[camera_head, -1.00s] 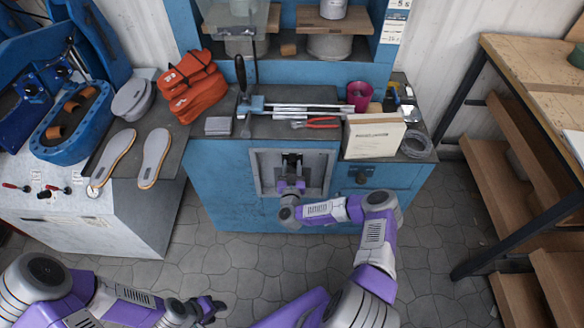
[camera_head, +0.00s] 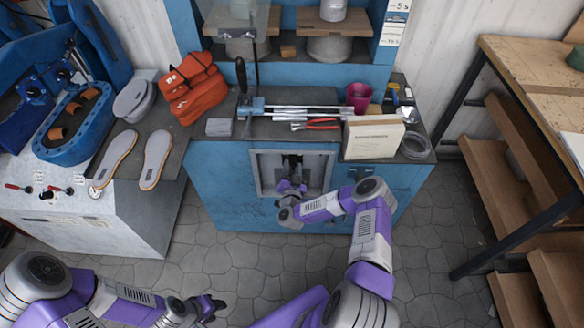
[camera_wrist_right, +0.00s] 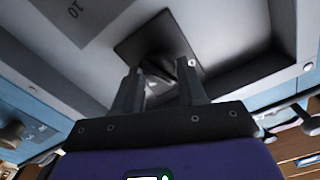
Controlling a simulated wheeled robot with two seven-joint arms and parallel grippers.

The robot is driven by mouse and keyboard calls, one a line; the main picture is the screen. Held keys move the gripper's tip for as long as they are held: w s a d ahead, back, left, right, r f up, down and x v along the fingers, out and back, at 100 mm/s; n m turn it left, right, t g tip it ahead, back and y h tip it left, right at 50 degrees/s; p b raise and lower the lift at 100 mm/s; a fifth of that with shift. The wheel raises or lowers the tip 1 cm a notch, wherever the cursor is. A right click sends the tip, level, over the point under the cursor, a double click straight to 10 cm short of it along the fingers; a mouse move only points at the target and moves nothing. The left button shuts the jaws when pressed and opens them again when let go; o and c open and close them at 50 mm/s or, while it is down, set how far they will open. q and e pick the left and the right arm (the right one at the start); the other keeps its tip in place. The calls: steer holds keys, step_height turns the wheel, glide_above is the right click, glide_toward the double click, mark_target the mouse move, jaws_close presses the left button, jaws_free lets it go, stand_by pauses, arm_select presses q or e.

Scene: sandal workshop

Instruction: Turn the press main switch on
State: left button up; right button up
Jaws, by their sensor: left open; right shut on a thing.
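The press main switch (camera_head: 293,160) is a dark fitting in a light grey recess (camera_head: 262,172) in the front of the blue cabinet. In the right wrist view its dark square plate (camera_wrist_right: 150,38) shows ahead, with a dark handle between my fingers. My right gripper (camera_head: 290,184) reaches into the recess and is shut on the handle; the fingers also show in the right wrist view (camera_wrist_right: 163,85). They partly hide the handle, so I cannot tell its on or off position. My left gripper (camera_head: 217,305) is open and empty, low over the floor, far from the switch.
A blue machine (camera_head: 70,130) and sandal soles (camera_head: 155,158) are at left. A wooden bench (camera_head: 520,60) stands at right.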

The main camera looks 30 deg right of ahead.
steer(key=m, duration=0.3)
steer(key=m+b, duration=0.1)
steer(key=m, duration=0.2)
steer(key=shift+s+d+f+m, duration=0.1)
steer(key=shift+d+f+m, duration=0.1)
steer(key=shift+m, duration=0.1)
steer(key=m+b, duration=0.1)
steer(key=m, duration=0.2)
steer(key=shift+f+m+b, duration=0.1)
steer(key=shift+m+b, duration=0.5)
steer(key=shift+m, duration=1.2)
steer(key=shift+a, duration=0.1)
steer(key=o, duration=1)
steer(key=p+v, duration=0.2)
steer(key=v, duration=0.5)
steer(key=shift+s+a, duration=0.15)
steer(key=shift+s, duration=0.1)
